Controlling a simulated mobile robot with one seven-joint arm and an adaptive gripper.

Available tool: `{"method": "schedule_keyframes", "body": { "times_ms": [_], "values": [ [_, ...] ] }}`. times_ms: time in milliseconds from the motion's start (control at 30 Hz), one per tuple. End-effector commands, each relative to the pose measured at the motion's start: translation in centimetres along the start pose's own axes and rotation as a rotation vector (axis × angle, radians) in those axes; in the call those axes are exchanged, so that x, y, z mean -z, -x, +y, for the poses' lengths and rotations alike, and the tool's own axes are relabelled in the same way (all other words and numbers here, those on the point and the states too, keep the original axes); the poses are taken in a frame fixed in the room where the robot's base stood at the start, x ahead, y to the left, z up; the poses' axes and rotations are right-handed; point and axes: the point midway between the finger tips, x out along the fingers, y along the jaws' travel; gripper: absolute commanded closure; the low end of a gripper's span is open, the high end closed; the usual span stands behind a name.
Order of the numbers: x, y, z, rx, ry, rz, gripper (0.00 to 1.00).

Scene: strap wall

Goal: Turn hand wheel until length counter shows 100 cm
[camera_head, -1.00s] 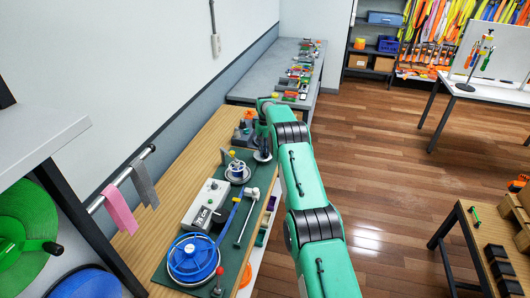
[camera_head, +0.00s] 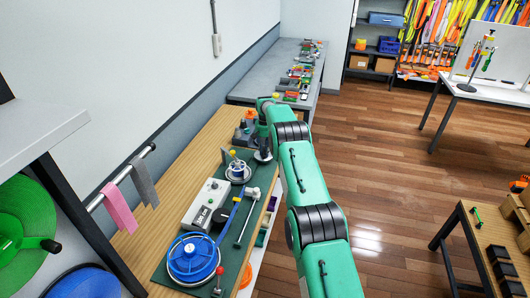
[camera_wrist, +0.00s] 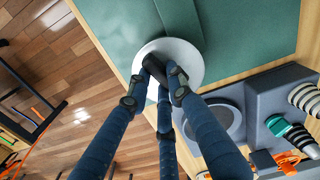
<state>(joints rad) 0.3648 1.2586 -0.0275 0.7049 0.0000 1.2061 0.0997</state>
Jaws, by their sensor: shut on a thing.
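The hand wheel (camera_wrist: 196,58) is a pale round disc on the green board, at the right edge of the board in the head view. My gripper (camera_wrist: 160,75) is shut on the wheel's dark handle (camera_wrist: 177,76) in the wrist view. In the head view my gripper (camera_head: 263,145) is over the wheel, and my arm and fingers partly hide it. A blue strap (camera_head: 228,221) runs beside the counter box.
A blue reel (camera_head: 193,258) and a spool with a yellow knob (camera_head: 237,168) share the green board.

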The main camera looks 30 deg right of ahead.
Motion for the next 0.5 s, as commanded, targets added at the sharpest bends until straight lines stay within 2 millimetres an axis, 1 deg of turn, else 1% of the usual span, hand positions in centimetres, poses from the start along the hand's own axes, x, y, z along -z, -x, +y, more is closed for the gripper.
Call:
{"method": "schedule_keyframes", "body": {
  "times_ms": [133,167,200,233,500],
  "values": [
    [0.06,0.09,-0.06,0.001,0.001,0.002,1.00],
    [0.06,0.09,-0.06,0.001,0.001,0.002,0.74],
    [0.06,0.09,-0.05,0.001,0.001,0.002,0.66],
    [0.06,0.09,-0.05,0.001,0.002,0.002,0.60],
    [0.03,0.04,-0.01,0.000,0.002,0.001,0.60]
  ]
}}
